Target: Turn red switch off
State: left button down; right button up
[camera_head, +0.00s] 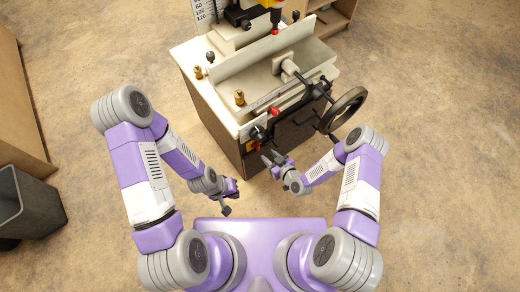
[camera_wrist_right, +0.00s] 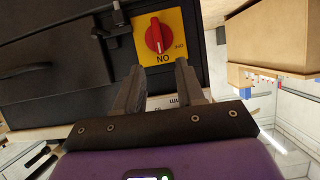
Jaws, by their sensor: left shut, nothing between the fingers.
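A red rotary switch (camera_wrist_right: 157,35) sits on a square yellow plate (camera_wrist_right: 176,50) in the right wrist view. The labels look upside down: ON is below the knob, OFF to its right. The knob's ridge stands vertical, in line with ON. In the head view a small part of the yellow plate (camera_head: 249,146) shows on the machine's front. My right gripper (camera_wrist_right: 160,66) is open and empty, its fingers pointing toward the switch, with the knob above and between the tips. It also shows in the head view (camera_head: 270,158). My left gripper (camera_head: 229,201) is shut and empty, away from the machine.
The machine (camera_head: 225,95) has a handwheel (camera_head: 343,110) on its right and a red knob (camera_head: 275,112) on its front. A grey bin (camera_head: 25,205) stands at the left. In the right wrist view a dark handle (camera_wrist_right: 25,70) is left of the switch.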

aim_at(259, 147)
jog(key=b+x, duration=0.2)
jog(key=x, duration=0.5)
jog(key=shift+w+a+b, duration=0.3)
jog(key=shift+w+b, duration=0.05)
grip_shut()
